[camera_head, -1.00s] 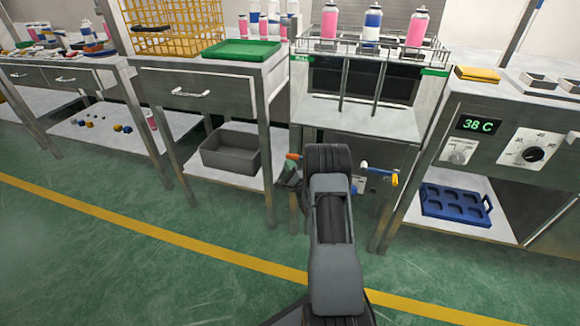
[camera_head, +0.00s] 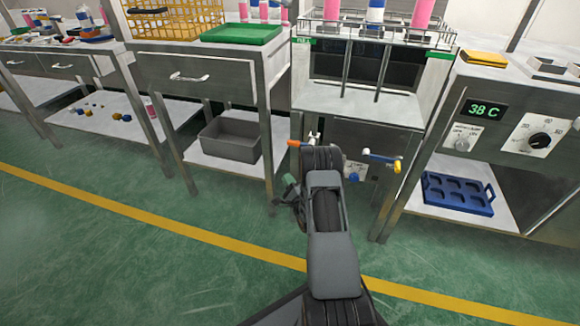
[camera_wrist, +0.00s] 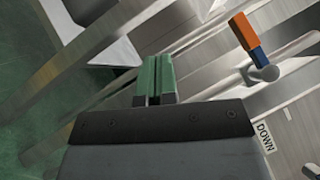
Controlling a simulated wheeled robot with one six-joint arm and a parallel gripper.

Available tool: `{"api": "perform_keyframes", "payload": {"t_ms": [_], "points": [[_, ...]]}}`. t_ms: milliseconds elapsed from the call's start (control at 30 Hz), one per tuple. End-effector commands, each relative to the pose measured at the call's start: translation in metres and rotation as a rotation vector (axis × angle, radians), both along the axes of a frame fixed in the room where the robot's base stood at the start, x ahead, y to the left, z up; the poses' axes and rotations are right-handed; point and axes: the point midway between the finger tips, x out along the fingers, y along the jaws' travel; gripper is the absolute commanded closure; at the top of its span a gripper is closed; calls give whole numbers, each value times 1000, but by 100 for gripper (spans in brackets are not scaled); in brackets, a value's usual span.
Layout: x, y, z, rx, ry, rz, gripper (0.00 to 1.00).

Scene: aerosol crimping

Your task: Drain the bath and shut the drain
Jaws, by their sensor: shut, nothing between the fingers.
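The bath (camera_head: 365,98) is the steel-fronted unit in the middle of the head view, under a wire rack of cans. An orange-tipped lever (camera_head: 294,143) sticks out to the left low on its front. In the wrist view this lever (camera_wrist: 245,35) is orange and blue on a round metal pivot. A second lever (camera_head: 382,158), blue with a yellow end, is on the right of the front. My gripper (camera_head: 289,187) is below the orange-tipped lever. Its green fingers (camera_wrist: 154,78) are shut and empty, apart from the lever. Whether the drain is open cannot be told.
A blue tray (camera_head: 457,192) sits on the shelf under the control unit reading 38 C. A grey bin (camera_head: 231,139) is on the left bench's lower shelf. The green floor in front is clear.

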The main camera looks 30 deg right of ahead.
Motion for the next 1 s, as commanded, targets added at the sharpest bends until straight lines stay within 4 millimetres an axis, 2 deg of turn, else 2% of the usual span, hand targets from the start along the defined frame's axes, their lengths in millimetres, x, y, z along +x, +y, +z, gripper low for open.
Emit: {"api": "perform_keyframes", "payload": {"t_ms": [300, 833, 933, 1000], "points": [[-12, 12, -17, 0, 0, -1, 100], [-12, 12, -18, 0, 0, 0, 100], [-10, 13, -11, -10, 6, -3, 100], [-4, 14, 5, -41, 31, -8, 100]]}}
